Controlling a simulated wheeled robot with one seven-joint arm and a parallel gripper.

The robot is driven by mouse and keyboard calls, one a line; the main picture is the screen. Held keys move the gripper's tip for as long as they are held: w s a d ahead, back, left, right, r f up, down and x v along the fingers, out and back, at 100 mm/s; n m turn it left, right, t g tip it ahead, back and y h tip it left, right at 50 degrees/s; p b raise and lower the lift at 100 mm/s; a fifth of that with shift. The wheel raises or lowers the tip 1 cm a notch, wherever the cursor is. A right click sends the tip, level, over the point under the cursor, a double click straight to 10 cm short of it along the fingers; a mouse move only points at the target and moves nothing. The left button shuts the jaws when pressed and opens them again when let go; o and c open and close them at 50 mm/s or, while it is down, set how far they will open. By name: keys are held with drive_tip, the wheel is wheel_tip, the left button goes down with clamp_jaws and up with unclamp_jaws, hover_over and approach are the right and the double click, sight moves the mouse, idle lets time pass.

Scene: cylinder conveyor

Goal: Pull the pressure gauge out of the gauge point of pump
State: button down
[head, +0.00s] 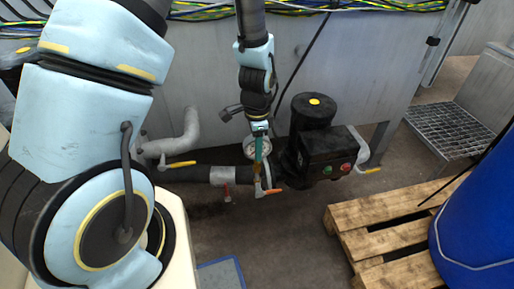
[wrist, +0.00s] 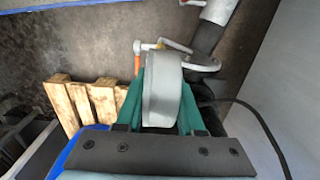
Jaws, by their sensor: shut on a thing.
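The pressure gauge (head: 250,148) has a round white dial with a grey rim and shows beside my gripper (head: 262,158) in the head view. In the wrist view the gauge's grey casing (wrist: 162,88) sits between the two green fingers of my gripper (wrist: 164,108), which is shut on it. The black pump (head: 318,150) stands just right of the gripper. Below the fingers is a small fitting with an orange handle (head: 272,191), which also shows in the wrist view (wrist: 137,65). Whether the gauge's stem still sits in the gauge point cannot be told.
A wooden pallet (head: 385,222) and a blue barrel (head: 480,225) stand at the right. A metal step (head: 445,130) is behind them. A grey wall stands close behind the pump.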

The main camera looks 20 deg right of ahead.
drive_tip(key=shift+r, duration=0.15)
drive_tip(key=shift+r+p, duration=0.55)
drive_tip(key=shift+r+p, duration=3.55)
drive_tip(key=shift+r, duration=0.75)
